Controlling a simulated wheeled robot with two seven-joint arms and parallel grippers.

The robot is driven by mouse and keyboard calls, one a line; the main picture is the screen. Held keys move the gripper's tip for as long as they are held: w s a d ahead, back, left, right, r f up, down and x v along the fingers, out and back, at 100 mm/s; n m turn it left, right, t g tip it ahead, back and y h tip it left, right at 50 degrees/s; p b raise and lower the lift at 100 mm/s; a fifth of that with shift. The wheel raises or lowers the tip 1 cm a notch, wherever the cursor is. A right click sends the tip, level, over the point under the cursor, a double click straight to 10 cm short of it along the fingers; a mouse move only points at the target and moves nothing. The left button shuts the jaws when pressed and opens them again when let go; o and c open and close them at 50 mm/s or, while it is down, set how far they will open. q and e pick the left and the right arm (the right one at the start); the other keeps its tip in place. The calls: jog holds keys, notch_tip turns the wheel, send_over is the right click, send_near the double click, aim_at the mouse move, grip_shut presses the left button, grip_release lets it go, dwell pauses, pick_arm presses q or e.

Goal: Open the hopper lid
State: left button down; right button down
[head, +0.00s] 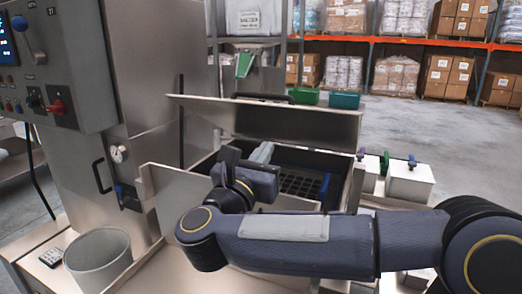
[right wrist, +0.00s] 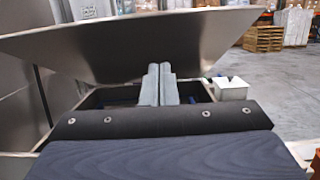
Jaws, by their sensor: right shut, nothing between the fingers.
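The hopper (head: 347,190) is a metal box in the middle of the head view, with a dark grid and blue parts inside. Its flat metal lid (head: 270,122) stands raised and tilted above the back of the opening. The lid also fills the upper part of the right wrist view (right wrist: 130,45). My right gripper (head: 262,153) is shut and empty over the opening, in front of the lid. Its pale fingers (right wrist: 157,84) point toward the lid's lower edge in the right wrist view. I cannot tell whether they touch it. My left gripper is not in view.
A steel cabinet with a control panel (head: 60,60) stands at the left. A grey bucket (head: 98,258) and a small keypad (head: 51,257) are at the lower left. White containers (head: 410,182) stand right of the hopper. Pallet racks are behind, across open floor (head: 450,130).

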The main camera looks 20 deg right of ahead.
aim_at(284, 110)
jog(key=w+d+r+p, duration=0.2)
jog(key=w+d, duration=0.1)
jog(key=w+d+r+p, duration=0.1)
jog(key=d, duration=0.1)
jog(key=shift+w+d+r, duration=0.15)
jog(key=shift+w+r, duration=0.15)
jog(key=shift+w, duration=0.05)
jog(key=shift+w+d+r, duration=0.25)
jog(key=shift+r, duration=0.2)
jog(key=shift+p, duration=0.3)
